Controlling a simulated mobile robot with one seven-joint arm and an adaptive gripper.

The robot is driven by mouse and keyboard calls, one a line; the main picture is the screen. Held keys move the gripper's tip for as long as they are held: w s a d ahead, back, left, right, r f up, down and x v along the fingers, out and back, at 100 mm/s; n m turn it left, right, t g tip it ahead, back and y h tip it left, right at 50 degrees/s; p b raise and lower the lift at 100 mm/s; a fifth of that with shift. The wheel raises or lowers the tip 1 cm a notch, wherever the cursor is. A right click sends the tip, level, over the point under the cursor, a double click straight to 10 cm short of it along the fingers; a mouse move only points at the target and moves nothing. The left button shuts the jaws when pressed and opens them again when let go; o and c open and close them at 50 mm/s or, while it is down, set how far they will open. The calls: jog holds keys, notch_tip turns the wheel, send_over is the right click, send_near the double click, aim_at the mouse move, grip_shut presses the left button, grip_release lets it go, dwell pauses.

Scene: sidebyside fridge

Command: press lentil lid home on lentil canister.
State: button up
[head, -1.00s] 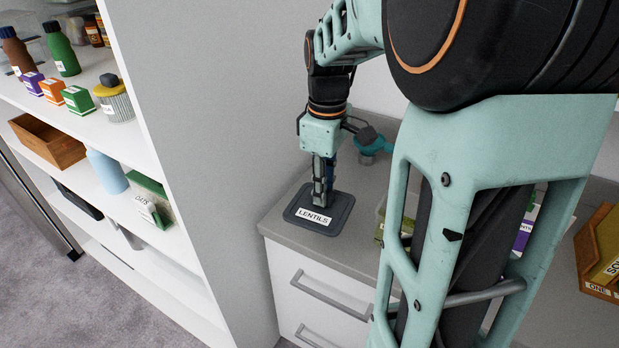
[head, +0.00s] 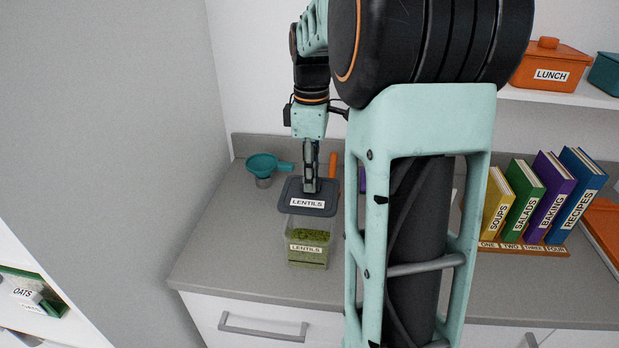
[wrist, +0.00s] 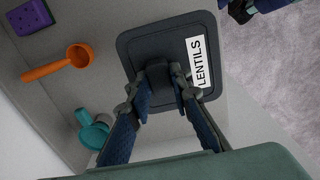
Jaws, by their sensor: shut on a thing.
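The lentil lid (head: 296,208) is a dark grey square plate with a white LENTILS label and a central knob. My gripper (head: 311,188) is shut on the knob from above. The lid fills the middle of the wrist view (wrist: 140,45), where my gripper (wrist: 166,84) pinches the knob. The lentil canister (head: 308,250) is clear, with green lentils inside and its own label, and stands upright on the counter. In the head view the lid overlaps the canister's upper back part and looks raised. The exact gap and alignment cannot be told. The lid hides the canister in the wrist view.
A teal funnel (head: 263,165) on a small jar and an orange scoop (head: 333,165) lie behind the lid. A wall panel (head: 130,150) stands left. Labelled books (head: 540,190) stand right. The counter (head: 220,255) is clear left of the canister; my arm hides part of the right.

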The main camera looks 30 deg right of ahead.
aim_at(311, 196)
dwell(0.3)
jog(key=shift+f+b, duration=1.75)
jog(key=shift+f, duration=1.15)
jog(key=shift+f, duration=1.2)
jog(key=o, duration=1)
notch_tip(311, 196, up, 12)
